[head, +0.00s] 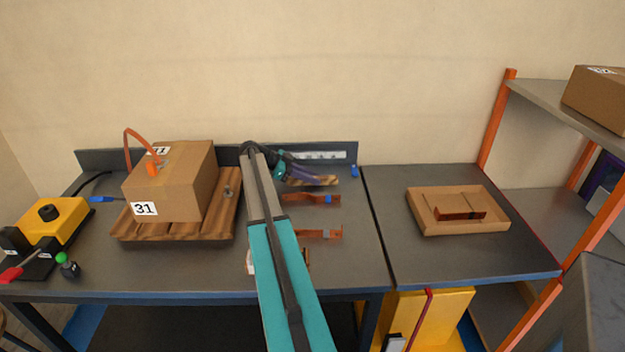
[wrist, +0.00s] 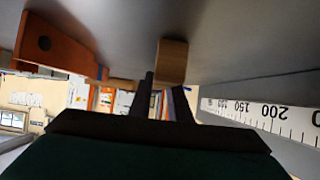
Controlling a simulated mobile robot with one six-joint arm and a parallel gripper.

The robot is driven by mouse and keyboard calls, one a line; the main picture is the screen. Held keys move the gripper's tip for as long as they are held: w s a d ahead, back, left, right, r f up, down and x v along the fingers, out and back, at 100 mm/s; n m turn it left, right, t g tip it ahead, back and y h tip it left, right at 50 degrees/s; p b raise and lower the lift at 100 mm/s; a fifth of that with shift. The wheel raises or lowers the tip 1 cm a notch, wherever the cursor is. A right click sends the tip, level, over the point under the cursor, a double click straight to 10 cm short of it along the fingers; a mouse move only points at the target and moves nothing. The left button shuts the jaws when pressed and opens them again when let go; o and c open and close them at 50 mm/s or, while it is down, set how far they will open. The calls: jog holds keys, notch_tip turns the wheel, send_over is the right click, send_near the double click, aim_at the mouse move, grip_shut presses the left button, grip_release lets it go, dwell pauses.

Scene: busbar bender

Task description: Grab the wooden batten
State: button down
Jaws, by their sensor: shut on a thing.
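The wooden batten (head: 322,181) is a short light-brown strip near the back of the dark bench, by the wall-side rail. In the wrist view the batten's end (wrist: 172,60) shows just beyond and between the dark fingers of my gripper (wrist: 163,86). My gripper is shut on the batten. In the head view my gripper (head: 318,172) lies over the batten, and its fingers partly hide it. The batten looks low, close to the bench top; whether it touches the bench cannot be told.
Copper bars (head: 311,199) lie in front of the batten; one shows in the wrist view (wrist: 52,43). A ruled rail (wrist: 265,112) runs close on the right there. A box marked 31 (head: 182,184) stands on a slatted pallet (head: 222,213). A tray (head: 457,226) sits right.

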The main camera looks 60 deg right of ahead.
jog(key=shift+r, duration=0.1)
jog(key=shift+r+b, duration=0.35)
jog(key=shift+r, duration=0.5)
jog(key=shift+s+a+r, duration=0.1)
jog(key=shift+r, duration=0.75)
jog(key=s+a+b, duration=0.1)
jog(key=s+a, duration=0.2)
jog(key=s, duration=0.1)
jog(key=s+a+r+b, duration=0.1)
jog(key=s+a, duration=0.2)
jog(key=s, duration=0.1)
jog(key=s+a+b, duration=0.1)
jog(key=s+a, duration=0.3)
jog(key=shift+s+r, duration=0.15)
jog(key=shift+r, duration=0.05)
